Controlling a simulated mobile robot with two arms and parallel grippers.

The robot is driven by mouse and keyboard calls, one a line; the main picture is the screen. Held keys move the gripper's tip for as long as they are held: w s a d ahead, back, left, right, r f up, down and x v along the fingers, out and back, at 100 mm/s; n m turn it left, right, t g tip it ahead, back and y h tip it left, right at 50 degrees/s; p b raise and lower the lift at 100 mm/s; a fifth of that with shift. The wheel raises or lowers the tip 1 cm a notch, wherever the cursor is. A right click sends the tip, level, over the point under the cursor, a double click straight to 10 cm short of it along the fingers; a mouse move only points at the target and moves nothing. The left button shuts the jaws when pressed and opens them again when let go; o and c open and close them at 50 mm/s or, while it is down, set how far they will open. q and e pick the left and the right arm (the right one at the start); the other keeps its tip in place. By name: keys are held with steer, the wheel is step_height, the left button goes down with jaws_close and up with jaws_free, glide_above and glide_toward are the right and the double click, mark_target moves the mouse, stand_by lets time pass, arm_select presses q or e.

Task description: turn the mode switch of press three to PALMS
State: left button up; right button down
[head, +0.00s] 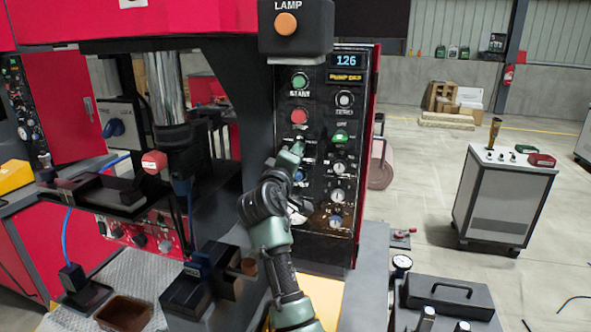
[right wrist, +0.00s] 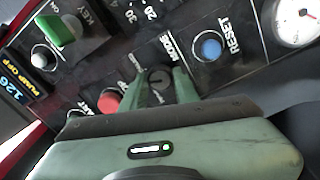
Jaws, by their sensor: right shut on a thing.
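My right gripper (head: 292,157) reaches up to the black control panel (head: 362,100) of the red press. In the right wrist view its green fingers (right wrist: 160,88) are shut on the dark round mode switch (right wrist: 158,78), one finger on each side. The word MODE is printed beside the switch. The smaller position labels are partly covered by the fingers, so I cannot read the setting. In the head view the gripper hides the switch. My left gripper is not in view.
Close around the switch are a red button (right wrist: 110,101), a blue RESET button (right wrist: 209,47) and a green key switch (right wrist: 60,28). A lamp box (head: 300,42) overhangs the panel top. A black case (head: 447,296) and a dial gauge (head: 401,263) stand at lower right.

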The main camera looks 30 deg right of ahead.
steer(key=shift+f+m+b, duration=0.15)
steer(key=shift+m+b, duration=2.05)
steer(key=shift+m, duration=0.3)
steer(key=shift+g, duration=0.3)
steer(key=c, duration=1.1)
jaws_free()
steer(key=shift+o, duration=0.2)
steer(key=shift+a, duration=0.15)
steer(key=b+v, duration=0.2)
steer(key=v, duration=0.5)
steer(key=shift+s+a, duration=0.15)
steer(key=shift+a, duration=0.1)
